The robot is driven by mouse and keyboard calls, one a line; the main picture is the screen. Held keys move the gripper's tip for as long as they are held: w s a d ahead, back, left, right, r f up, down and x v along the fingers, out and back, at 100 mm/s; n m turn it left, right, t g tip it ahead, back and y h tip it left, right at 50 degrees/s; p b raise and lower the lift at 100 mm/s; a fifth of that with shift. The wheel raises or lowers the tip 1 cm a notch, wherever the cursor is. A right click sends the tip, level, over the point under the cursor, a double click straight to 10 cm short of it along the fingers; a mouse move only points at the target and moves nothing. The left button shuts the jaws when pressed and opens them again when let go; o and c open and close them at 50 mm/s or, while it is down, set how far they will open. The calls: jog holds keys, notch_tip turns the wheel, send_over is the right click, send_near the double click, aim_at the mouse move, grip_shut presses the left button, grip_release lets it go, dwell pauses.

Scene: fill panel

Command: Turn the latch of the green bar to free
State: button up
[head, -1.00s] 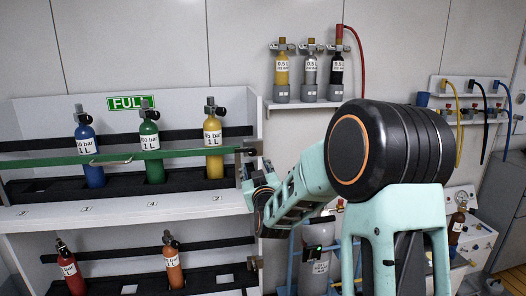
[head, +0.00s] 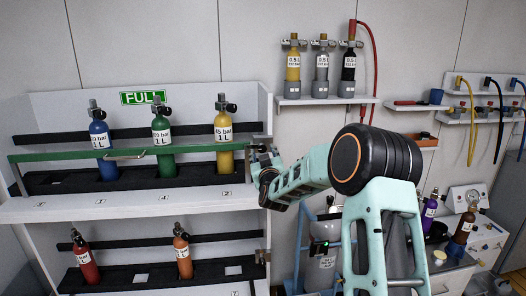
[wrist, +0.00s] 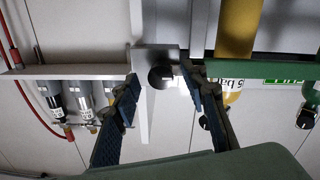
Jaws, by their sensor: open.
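The green bar (head: 185,149) runs across the front of the upper shelf's bottles, and its right end meets a bracket on the shelf's right post. In the wrist view the green bar (wrist: 262,70) comes in from the right to a grey bracket (wrist: 145,55). A dark round knob (wrist: 160,77), which looks like the latch, sits on that bracket. My gripper (wrist: 160,80) is open, with one blue-padded finger on each side of the knob. Contact cannot be told. In the head view my gripper (head: 260,158) is at the bar's right end and hides part of the latch.
Blue (head: 100,145), green (head: 162,145) and yellow (head: 223,140) bottles stand behind the bar. A lower shelf holds red (head: 85,262) and orange (head: 183,258) bottles. A wall rack (head: 325,101) with small bottles and a red hose is to the right.

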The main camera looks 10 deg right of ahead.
jog(key=shift+w, duration=0.35)
grip_shut()
